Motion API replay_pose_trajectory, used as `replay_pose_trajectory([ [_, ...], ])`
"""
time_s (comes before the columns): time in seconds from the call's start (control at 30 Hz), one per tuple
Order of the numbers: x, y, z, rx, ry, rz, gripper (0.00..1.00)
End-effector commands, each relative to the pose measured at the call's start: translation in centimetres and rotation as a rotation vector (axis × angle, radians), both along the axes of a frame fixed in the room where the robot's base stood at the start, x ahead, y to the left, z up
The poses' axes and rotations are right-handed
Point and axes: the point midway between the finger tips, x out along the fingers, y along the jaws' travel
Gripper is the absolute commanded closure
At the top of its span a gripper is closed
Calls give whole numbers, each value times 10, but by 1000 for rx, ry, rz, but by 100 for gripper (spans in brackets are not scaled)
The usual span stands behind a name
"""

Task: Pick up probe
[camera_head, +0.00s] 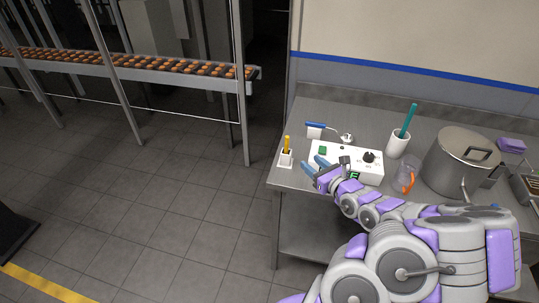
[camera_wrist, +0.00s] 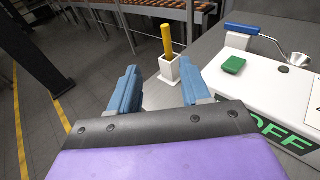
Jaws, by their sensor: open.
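The probe appears to be the yellow stick (camera_head: 287,143) standing upright in a small white holder (camera_head: 286,159) at the left end of the steel table. In the wrist view the yellow probe (camera_wrist: 167,40) rises from the white holder (camera_wrist: 170,75), just beyond my fingers and framed between them. My gripper (camera_head: 315,166) is open and empty, with blue fingers apart, to the right of the holder in the head view. In the wrist view my gripper (camera_wrist: 159,75) points toward the holder. The probe's lower end is hidden inside the holder.
A white control box (camera_head: 347,162) with a green button and black knob stands close beside my gripper. Behind it lies a blue-handled tool (camera_head: 318,127). A white cup (camera_head: 397,145), an orange-handled clear jug (camera_head: 406,177) and a steel pot (camera_head: 458,165) stand to the right.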

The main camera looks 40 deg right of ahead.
Motion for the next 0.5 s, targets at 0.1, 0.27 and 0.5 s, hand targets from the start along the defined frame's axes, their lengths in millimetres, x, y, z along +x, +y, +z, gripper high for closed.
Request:
replay_pose_trajectory([
  [0.1,4,-3,-4,8,3,-8,53],
  [0.27,22,2,-5,2,2,-3,53],
  [0.5,51,7,-6,-5,1,0,53],
])
